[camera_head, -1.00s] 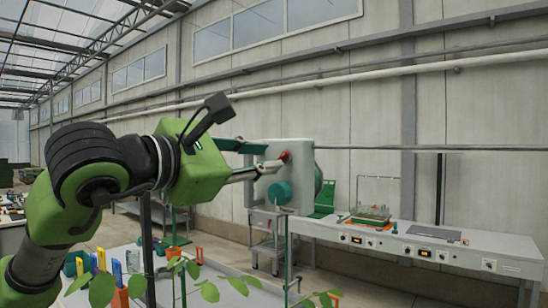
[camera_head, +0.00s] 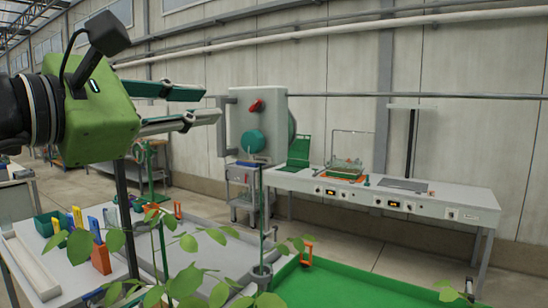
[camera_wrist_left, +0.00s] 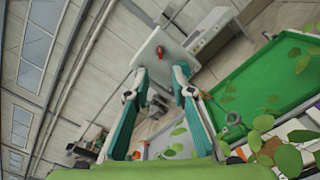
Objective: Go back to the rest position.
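My left gripper (camera_head: 212,105) is at the upper left of the head view, its arm coming in from the left. Its two green-and-grey fingers are apart, with nothing between them. The left wrist view also shows the open fingers (camera_wrist_left: 160,72). Their tips point toward a grey box (camera_head: 273,110) with a red handle (camera_head: 255,106) and a green round part (camera_head: 252,141). In the head view the fingertips appear just left of the box, with the handle clear of them. My right gripper is in neither view.
Leafy plants (camera_head: 190,243) stand in the foreground, near a green tray surface (camera_head: 345,285). A table (camera_head: 65,270) with colored holders is at the lower left. A long white bench (camera_head: 450,197) with a small rig (camera_head: 345,165) stands against the wall.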

